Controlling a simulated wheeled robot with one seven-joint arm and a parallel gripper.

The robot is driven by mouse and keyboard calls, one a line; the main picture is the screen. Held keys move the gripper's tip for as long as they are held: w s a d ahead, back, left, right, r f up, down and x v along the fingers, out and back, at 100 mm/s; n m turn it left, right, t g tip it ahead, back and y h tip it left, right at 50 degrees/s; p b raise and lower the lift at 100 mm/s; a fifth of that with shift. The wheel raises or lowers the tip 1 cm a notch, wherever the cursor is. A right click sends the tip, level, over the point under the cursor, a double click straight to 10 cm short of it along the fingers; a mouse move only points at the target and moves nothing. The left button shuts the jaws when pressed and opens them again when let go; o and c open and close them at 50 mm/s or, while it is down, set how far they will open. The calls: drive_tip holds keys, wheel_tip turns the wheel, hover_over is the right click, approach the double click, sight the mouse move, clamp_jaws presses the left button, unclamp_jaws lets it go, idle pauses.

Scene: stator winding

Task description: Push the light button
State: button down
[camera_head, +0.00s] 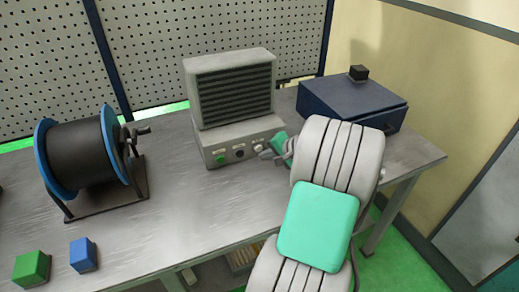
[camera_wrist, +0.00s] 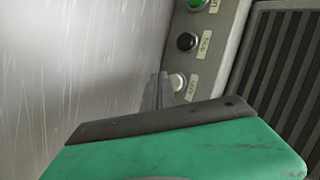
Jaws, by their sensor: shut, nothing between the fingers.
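A grey control box with a dark louvred grille (camera_head: 232,88) stands on the workbench; its front strip holds a row of buttons. In the head view the row has a green button (camera_head: 220,159), a black button (camera_head: 239,153) and a pale button (camera_head: 258,148). The wrist view shows the green (camera_wrist: 197,4), black (camera_wrist: 187,41) and pale button (camera_wrist: 178,82), each with a small label I cannot read clearly. My gripper (camera_head: 267,154) is shut and empty. Its fingertips (camera_wrist: 159,78) are right beside the pale button; I cannot tell whether they touch it.
A blue box (camera_head: 350,105) with a small black block (camera_head: 358,73) on top stands right of the control box. A black wire spool with blue rims (camera_head: 84,155) stands at left. A green cube (camera_head: 31,268) and a blue block (camera_head: 83,255) lie near the front edge.

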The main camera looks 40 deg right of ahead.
drive_tip(key=shift+s+a+p, duration=0.15)
drive_tip(key=shift+s+a, duration=0.15)
drive_tip(key=shift+s, duration=0.65)
drive_tip(key=shift+s+a+p, duration=0.2)
drive_tip(key=shift+s+a, duration=0.05)
drive_tip(key=shift+s, duration=0.75)
drive_tip(key=shift+s+a+p, duration=0.15)
drive_tip(key=shift+s+a, duration=0.15)
drive_tip(key=shift+s, duration=0.65)
